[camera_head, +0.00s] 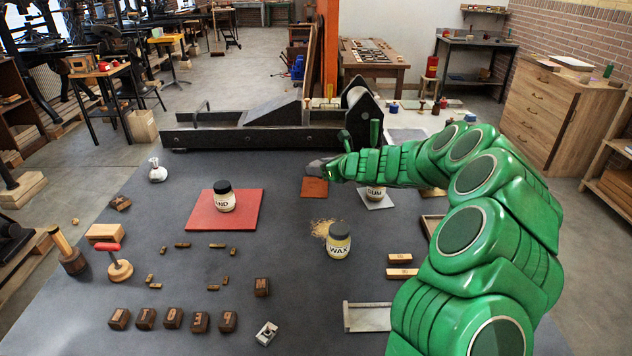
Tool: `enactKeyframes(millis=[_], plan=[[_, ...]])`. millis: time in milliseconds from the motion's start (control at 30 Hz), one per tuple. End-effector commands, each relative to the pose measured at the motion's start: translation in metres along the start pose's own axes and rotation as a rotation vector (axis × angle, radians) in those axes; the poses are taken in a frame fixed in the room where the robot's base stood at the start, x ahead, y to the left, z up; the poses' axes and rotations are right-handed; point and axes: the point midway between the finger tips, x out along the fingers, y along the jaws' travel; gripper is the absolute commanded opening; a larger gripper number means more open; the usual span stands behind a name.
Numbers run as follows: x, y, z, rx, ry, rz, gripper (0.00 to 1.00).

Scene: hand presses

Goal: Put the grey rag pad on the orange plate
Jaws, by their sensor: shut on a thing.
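My green arm reaches in from the right, and my gripper (337,168) is shut on the grey rag pad (319,167). The pad is a small dark grey piece at the fingertips, partly hidden by them. The orange plate (315,188) is a small flat square on the dark tabletop, just below the pad in the picture. The pad overlaps the plate's far edge in this view. I cannot tell whether the pad touches the plate or is held above it.
A red plate (203,214) with a jar (225,200) lies left. The WAX jar (338,243) stands nearer. A black press (235,137) runs behind.

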Motion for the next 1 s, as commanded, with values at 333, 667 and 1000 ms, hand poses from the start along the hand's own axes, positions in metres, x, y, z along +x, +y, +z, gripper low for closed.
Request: enactKeyframes(millis=[333,667,1000], plan=[[0.034,-0.02,-0.009,-0.001,0.002,0.001,0.23],[0.063,-0.034,-0.03,-0.001,0.004,-0.001,0.23],[0.08,-0.043,-0.04,-0.001,0.001,0.001,0.23]])
